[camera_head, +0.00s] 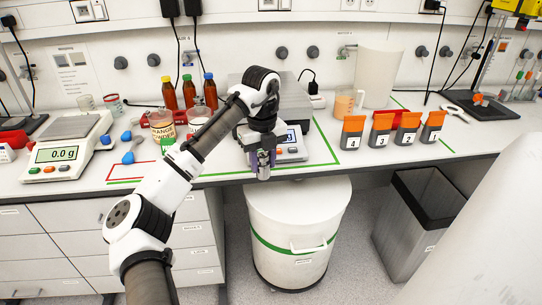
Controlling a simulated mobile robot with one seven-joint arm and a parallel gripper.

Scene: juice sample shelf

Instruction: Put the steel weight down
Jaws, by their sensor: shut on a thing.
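My gripper (263,165) points down at the front edge of the bench, in front of the balance with the blue display (291,151). It is shut on a small grey thing (263,173), which looks like the steel weight. The fingers and wrist hide most of it. In the picture it lies above the lid of the white drum, and I cannot tell its height. The balance's grey pan is partly hidden behind my arm.
A second scale (66,150) reading 0.0 g stands at left. Bottles (189,93) and an orange powder tub (162,126) stand behind my arm. Numbered orange-topped boxes (353,132) stand at right. A white drum (296,225) and a bin (408,230) stand below. Green tape (327,142) marks the bench.

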